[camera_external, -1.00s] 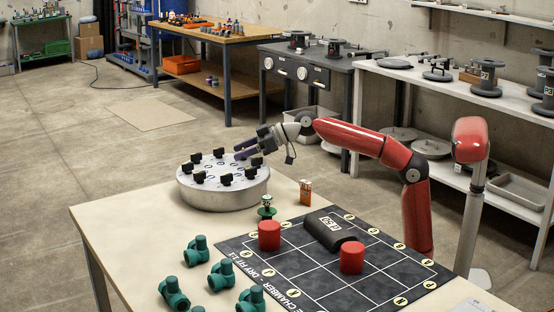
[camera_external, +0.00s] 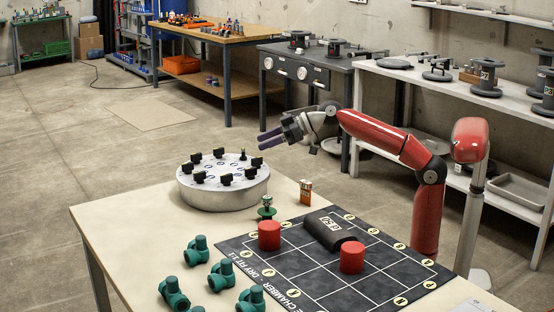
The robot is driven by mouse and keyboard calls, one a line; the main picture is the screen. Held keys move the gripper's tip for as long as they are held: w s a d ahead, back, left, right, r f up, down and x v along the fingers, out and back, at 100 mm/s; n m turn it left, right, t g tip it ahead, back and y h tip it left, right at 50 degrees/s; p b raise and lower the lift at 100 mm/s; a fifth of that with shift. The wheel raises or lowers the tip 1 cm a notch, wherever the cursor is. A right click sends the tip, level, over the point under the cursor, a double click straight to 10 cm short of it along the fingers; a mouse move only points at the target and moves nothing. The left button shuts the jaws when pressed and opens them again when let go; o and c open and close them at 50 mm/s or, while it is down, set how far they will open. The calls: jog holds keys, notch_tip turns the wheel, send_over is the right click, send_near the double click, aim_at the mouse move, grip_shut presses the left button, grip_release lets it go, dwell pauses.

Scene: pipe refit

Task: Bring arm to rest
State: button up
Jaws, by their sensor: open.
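My gripper (camera_external: 270,138) is open and empty, with its purple-grey fingers pointing left. It hangs in the air above and to the right of a round silver drum (camera_external: 222,193). My red arm reaches up from the right, behind the table. The drum's top carries several black blocks (camera_external: 198,178) in a ring and one small dark upright piece (camera_external: 242,155) at its back right. My gripper is apart from all of these.
The pale table (camera_external: 130,222) holds a black gridded mat (camera_external: 330,290) with two red cylinders (camera_external: 269,236) and a black tube (camera_external: 322,228). Several green fittings (camera_external: 196,251), a small green valve (camera_external: 266,207) and an orange box (camera_external: 306,192) stand around it. Shelving (camera_external: 520,190) runs behind my arm.

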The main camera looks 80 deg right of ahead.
jog(key=s+f+p, duration=0.1)
jog(key=s, duration=0.1)
jog(key=s+f+g+h+p, duration=0.1)
jog(key=s, duration=0.1)
jog(key=s+f+g+h+p, duration=0.1)
jog(key=s+f, duration=0.1)
jog(key=s, duration=0.1)
jog(key=shift+s+a+f, duration=0.1)
jog(key=shift+a, duration=0.05)
jog(key=s+f+m+g+h+p, duration=0.1)
jog(key=s+f+m+g+p, duration=0.2)
jog(key=s+f, duration=1.7)
jog(key=f+g+p, duration=0.1)
jog(key=g+p, duration=0.1)
jog(key=p, duration=0.1)
jog(key=shift+s+d+f, duration=0.25)
jog(key=shift+d, duration=0.15)
jog(key=shift+c, duration=0.3)
